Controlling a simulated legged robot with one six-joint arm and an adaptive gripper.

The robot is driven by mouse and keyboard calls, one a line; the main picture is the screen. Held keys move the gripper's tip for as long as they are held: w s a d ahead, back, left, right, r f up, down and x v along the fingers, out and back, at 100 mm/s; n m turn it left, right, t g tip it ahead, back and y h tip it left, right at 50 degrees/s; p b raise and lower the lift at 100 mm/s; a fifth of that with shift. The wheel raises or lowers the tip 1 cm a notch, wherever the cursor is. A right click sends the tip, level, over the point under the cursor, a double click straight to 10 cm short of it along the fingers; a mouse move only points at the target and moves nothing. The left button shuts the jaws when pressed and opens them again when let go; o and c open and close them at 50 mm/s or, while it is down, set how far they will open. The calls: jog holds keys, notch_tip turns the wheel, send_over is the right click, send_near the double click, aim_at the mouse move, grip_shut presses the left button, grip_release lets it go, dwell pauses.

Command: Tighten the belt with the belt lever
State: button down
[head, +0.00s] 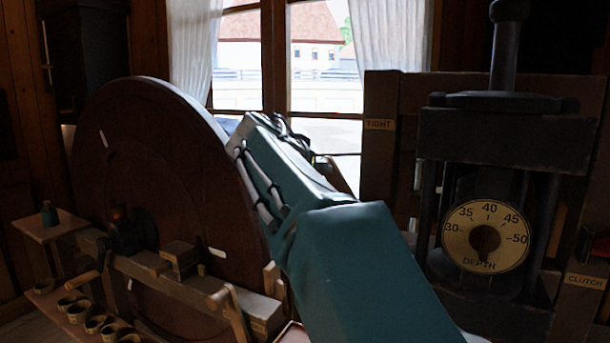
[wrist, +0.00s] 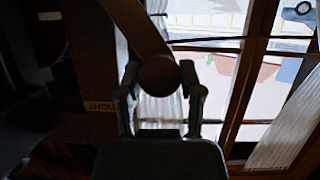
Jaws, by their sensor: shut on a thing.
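The belt lever (wrist: 135,22) shows in the wrist view as a brown bar coming down from the top edge to a round, dark knob (wrist: 160,75). My gripper (wrist: 162,92) is shut on this knob, with one finger on each side of it. A board with the label TIGHT (wrist: 100,106) is to the left of the knob in the wrist view. The same label (head: 380,124) shows on a wooden post in the head view. The belt itself cannot be made out.
A large wooden wheel (head: 150,190) stands left of my arm, with a bench and several small cups (head: 95,322) below. At right is a dark press with a DEPTH dial (head: 485,236) and a CLUTCH label (head: 586,281). A window (head: 325,50) is behind.

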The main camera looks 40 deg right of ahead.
jog(key=s+d+r+m+t, duration=0.2)
jog(key=s+d+m, duration=0.1)
jog(key=s, duration=0.3)
jog(key=shift+s+r+y, duration=0.2)
jog(key=shift+r+y, duration=0.15)
jog(key=shift+y, duration=0.05)
jog(key=c, duration=0.6)
grip_release()
jog(key=o, duration=0.4)
jog(key=shift+d, duration=0.25)
